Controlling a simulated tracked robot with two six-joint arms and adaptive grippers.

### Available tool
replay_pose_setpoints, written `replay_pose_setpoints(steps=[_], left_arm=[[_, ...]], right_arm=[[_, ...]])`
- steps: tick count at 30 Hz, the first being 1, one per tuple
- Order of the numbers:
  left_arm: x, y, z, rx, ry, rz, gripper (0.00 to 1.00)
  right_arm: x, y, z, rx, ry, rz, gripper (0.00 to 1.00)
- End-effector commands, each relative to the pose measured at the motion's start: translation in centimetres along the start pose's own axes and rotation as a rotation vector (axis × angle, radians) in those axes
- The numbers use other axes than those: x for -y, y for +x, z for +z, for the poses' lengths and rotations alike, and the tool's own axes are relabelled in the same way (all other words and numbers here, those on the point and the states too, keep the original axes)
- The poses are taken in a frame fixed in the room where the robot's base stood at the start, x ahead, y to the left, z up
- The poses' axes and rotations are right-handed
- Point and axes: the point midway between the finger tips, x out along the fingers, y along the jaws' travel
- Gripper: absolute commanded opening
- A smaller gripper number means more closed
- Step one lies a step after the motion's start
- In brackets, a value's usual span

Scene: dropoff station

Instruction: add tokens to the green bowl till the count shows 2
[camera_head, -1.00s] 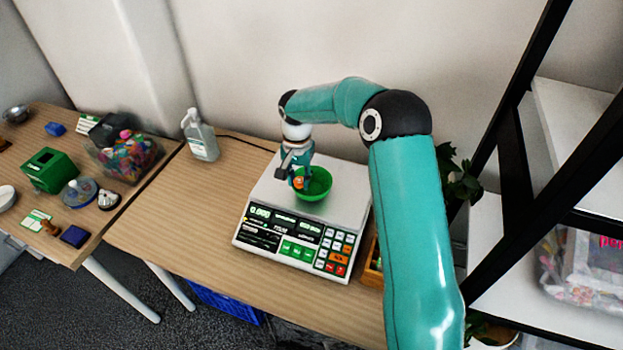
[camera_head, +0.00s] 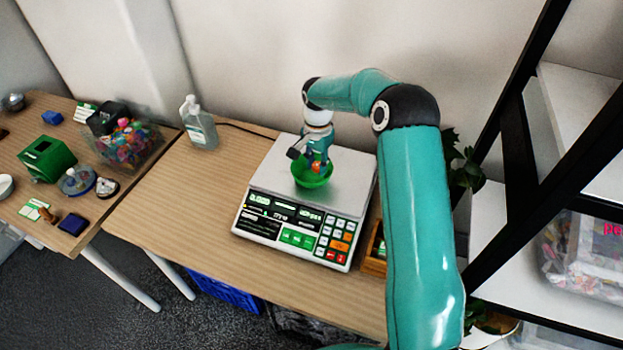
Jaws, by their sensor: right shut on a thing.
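The green bowl (camera_head: 301,180) stands on the metal pan of a white counting scale (camera_head: 273,185). My right gripper (camera_head: 316,163) is pointing down right over the bowl and hides part of its inside. It is shut on a small orange token (camera_head: 316,168), which shows between the fingertips at the level of the bowl's rim. I cannot tell whether the token touches the bowl. The scale's left display seems to read zeros; the other digits are too small to read. My left gripper is not in view.
A wooden tray (camera_head: 374,262) sits right of the scale, partly behind my right arm. A clear pump bottle (camera_head: 200,128) stands at the back left. The left table holds a green box (camera_head: 47,160) and a bin of colourful things (camera_head: 127,147). The table left of the scale is clear.

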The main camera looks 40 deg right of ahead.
Motion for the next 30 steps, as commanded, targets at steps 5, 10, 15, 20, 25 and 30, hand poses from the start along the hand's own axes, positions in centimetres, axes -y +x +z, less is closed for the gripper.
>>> replay_pose_setpoints(steps=[5, 10, 15, 20, 25, 30], left_arm=[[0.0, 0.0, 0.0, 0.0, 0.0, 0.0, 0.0], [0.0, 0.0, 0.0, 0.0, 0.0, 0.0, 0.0], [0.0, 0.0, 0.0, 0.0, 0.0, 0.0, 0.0], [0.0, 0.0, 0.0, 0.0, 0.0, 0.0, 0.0], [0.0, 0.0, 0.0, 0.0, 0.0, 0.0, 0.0], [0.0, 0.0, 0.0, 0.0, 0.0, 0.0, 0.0]], right_arm=[[0.0, 0.1, 0.0, 0.0, 0.0, 0.0, 0.18], [0.0, 0.1, 0.0, 0.0, -0.001, 0.0, 0.44], [0.0, 0.1, 0.0, 0.0, -0.001, 0.0, 0.6], [0.0, 0.1, 0.1, 0.0, -0.001, 0.0, 0.6], [0.1, -0.4, 0.0, -0.001, -0.001, -0.001, 0.6], [0.2, -2.5, 0.1, -0.001, -0.001, -0.003, 0.6]])
